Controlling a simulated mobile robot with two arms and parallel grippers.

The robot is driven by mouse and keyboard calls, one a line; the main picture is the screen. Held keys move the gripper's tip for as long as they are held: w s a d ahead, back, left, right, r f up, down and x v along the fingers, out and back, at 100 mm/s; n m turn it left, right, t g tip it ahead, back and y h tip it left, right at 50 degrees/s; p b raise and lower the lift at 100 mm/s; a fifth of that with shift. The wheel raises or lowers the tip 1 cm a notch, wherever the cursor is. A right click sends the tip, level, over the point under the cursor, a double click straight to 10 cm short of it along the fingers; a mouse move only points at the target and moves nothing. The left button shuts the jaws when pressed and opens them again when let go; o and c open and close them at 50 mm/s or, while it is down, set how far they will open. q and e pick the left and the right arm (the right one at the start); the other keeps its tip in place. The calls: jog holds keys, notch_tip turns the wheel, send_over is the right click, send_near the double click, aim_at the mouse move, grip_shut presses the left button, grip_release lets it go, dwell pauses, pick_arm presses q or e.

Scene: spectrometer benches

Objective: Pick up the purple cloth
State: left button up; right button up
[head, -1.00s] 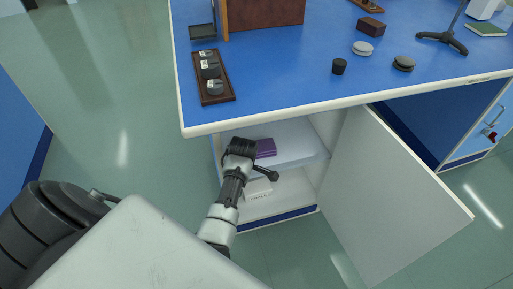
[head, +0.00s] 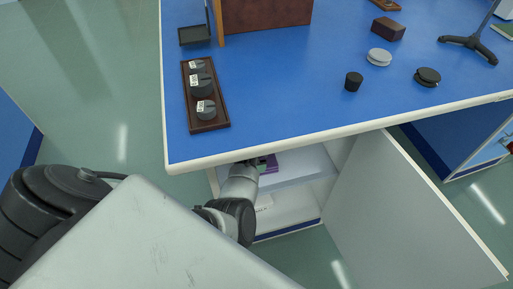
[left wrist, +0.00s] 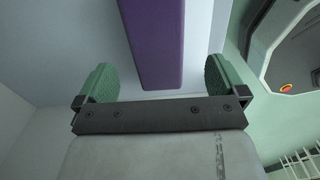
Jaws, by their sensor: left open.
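The purple cloth (head: 267,163) lies folded on the upper shelf inside the open cabinet under the blue bench. In the head view only a part of it shows past my left arm and the bench edge. In the left wrist view the cloth (left wrist: 155,40) is a long purple shape reaching down between the fingers. My left gripper (left wrist: 160,85) is open, with a green-padded finger on each side of the cloth and a gap to both. In the head view its fingers are hidden by the arm and the bench edge. My right gripper is not in view.
The white cabinet door (head: 405,215) stands open on the right. The bench top (head: 290,95) overhangs the shelf. A dark tray with several weights (head: 205,100) stands on the bench's left side.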

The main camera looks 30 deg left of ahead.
pick_arm(q)
jog(key=shift+s+f, duration=0.1)
jog(key=shift+f, duration=0.6)
jog(key=f+b, duration=0.1)
jog(key=f, duration=0.1)
jog(key=f+b, duration=0.1)
jog(key=shift+w+a+f+b, duration=0.1)
jog(key=shift+w+f+b, duration=0.15)
jog(key=shift+f+b, duration=0.15)
jog(key=shift+f, duration=0.6)
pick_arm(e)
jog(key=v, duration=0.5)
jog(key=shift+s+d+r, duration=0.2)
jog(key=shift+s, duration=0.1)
pick_arm(q)
jog(key=shift+c, duration=0.2)
jog(key=c, duration=0.9)
